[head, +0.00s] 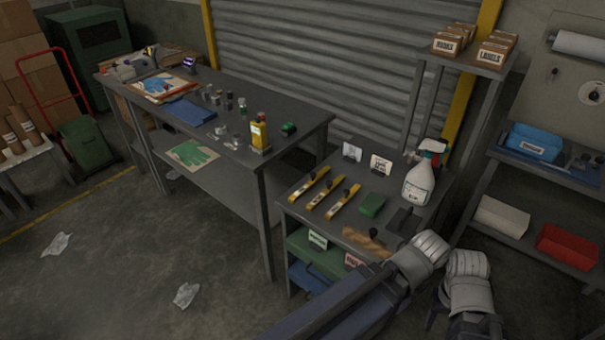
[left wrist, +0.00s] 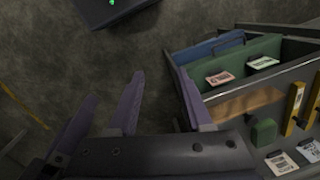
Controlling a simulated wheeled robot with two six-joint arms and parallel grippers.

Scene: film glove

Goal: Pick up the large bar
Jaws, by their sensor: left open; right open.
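Three slim yellow bars with dark knobs lie side by side on the grey cart top: the left bar (head: 308,187), the middle bar (head: 325,196) and the right bar (head: 343,204). They look close in length; I cannot tell which is the large one. My right gripper (head: 446,262) is open beside the cart's front right corner. My left gripper (left wrist: 158,75) is open and empty, its purple fingers over bare floor.
A green block (head: 372,205), a white spray bottle (head: 418,186) and small label cards (head: 381,164) share the cart top. Green and blue bins sit below. A long workbench (head: 300,120) stands to the left, shelves with a red bin (head: 567,247) to the right.

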